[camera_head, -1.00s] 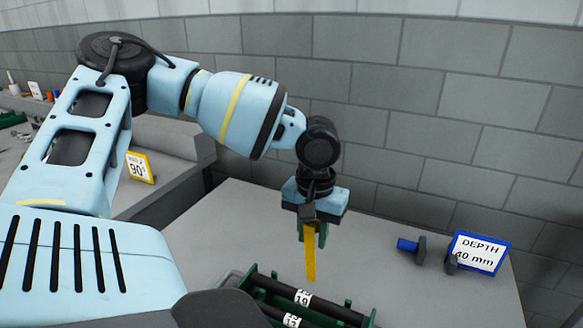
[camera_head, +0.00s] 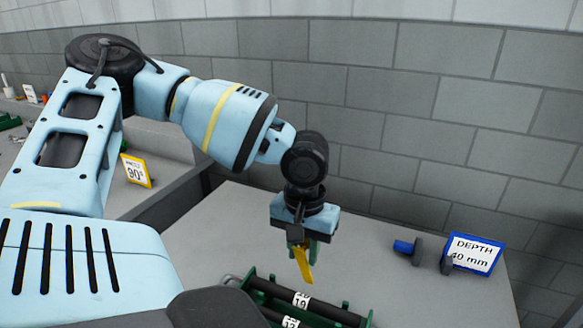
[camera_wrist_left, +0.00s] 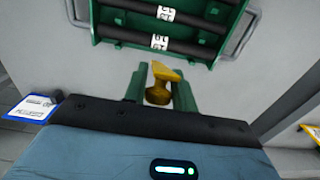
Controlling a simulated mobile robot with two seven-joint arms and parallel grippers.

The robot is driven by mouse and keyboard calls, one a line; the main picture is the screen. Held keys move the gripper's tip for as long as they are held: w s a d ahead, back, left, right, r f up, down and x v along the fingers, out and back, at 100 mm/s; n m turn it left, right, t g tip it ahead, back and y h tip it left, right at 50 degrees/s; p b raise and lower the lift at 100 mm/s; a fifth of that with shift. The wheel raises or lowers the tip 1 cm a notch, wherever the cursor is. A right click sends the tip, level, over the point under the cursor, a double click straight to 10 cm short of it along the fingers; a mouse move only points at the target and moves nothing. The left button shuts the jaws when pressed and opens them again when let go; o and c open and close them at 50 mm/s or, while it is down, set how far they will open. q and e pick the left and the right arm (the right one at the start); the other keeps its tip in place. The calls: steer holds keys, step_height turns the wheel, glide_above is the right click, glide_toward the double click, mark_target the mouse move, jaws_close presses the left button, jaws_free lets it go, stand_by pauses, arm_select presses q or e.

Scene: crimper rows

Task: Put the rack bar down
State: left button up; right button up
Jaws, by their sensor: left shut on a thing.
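My left gripper (camera_head: 305,250) points down above the grey table and is shut on a yellow bar (camera_head: 303,264). In the left wrist view the yellow bar (camera_wrist_left: 159,84) sits between the two green fingers. A green rack (camera_head: 355,317) holding black bars with white number labels (camera_head: 326,305) stands just in front of the gripper in the head view. The rack's wall also shows in the left wrist view (camera_wrist_left: 185,52). The yellow bar looks apart from the rack; whether its lower end touches the table I cannot tell. My right gripper is not in view.
A blue-framed sign reading "DEPTH 40 mm" (camera_head: 473,254) stands at the table's right, beside a blue and black piece (camera_head: 408,247). A yellow-framed 90° sign (camera_head: 136,171) stands on another surface at left. The table (camera_head: 235,215) is clear behind the gripper.

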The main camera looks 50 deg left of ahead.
arm_select(q)
steer(key=shift+s+d+f, duration=0.25)
steer(key=shift+s+d, duration=0.05)
steer(key=shift+s, duration=0.2)
steer(key=shift+s+d+f, duration=0.25)
steer(key=shift+s, duration=0.2)
steer(key=s+d+f+b, duration=0.1)
steer(key=s+d+f, duration=0.2)
steer(key=s, duration=0.2)
steer(key=shift+s+f, duration=0.2)
steer(key=shift+f, duration=0.2)
